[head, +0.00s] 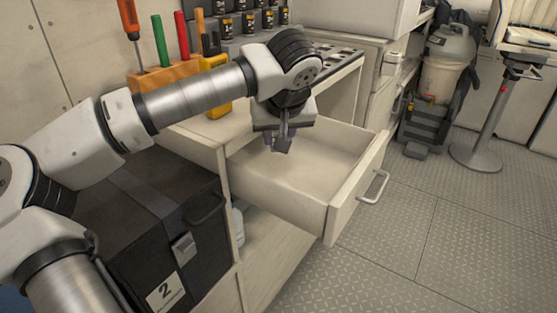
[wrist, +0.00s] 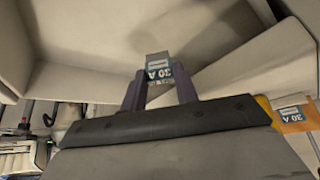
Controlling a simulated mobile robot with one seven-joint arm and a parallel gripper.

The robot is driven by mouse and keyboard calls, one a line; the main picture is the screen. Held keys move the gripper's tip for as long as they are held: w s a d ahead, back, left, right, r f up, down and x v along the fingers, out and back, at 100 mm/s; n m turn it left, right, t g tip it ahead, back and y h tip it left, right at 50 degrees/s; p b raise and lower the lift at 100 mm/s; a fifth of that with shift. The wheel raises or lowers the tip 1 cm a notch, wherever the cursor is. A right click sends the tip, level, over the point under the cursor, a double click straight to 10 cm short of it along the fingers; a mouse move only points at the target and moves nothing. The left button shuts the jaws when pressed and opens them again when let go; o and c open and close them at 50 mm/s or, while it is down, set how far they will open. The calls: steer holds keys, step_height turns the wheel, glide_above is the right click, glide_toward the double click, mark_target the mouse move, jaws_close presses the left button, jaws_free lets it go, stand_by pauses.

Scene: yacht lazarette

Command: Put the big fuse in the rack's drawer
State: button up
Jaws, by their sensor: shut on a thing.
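My gripper (head: 282,146) is shut on the big fuse (wrist: 158,67), a small grey block with a blue and white "30 A" label, seen between the two dark fingers in the wrist view. In the head view the fuse is too small and too covered by the fingers to tell apart. The rack's drawer (head: 280,196) is pulled open, pale and empty where I can see into it. My gripper points down over the drawer's opening, toward its back left part. The drawer's walls also show in the wrist view (wrist: 258,62).
A wooden tool block (head: 165,76) with screwdrivers and a yellow tool (head: 216,88) stand on the worktop at the left. A black case (head: 140,215) sits below, left of the drawer. Another "30 A" label (wrist: 292,113) shows in the wrist view. Free floor (head: 430,225) lies to the right.

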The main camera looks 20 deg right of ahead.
glide_above(279, 174)
steer(key=shift+f+b, duration=0.45)
steer(key=shift+f, duration=2.2)
steer(key=shift+f, duration=0.2)
steer(key=o, duration=0.9)
steer(key=shift+o, duration=0.2)
steer(key=shift+r, duration=0.1)
steer(key=shift+r, duration=0.25)
steer(key=p+v, duration=0.2)
steer(key=v, duration=0.9)
steer(key=shift+s+r, duration=0.25)
steer(key=shift+r, duration=0.1)
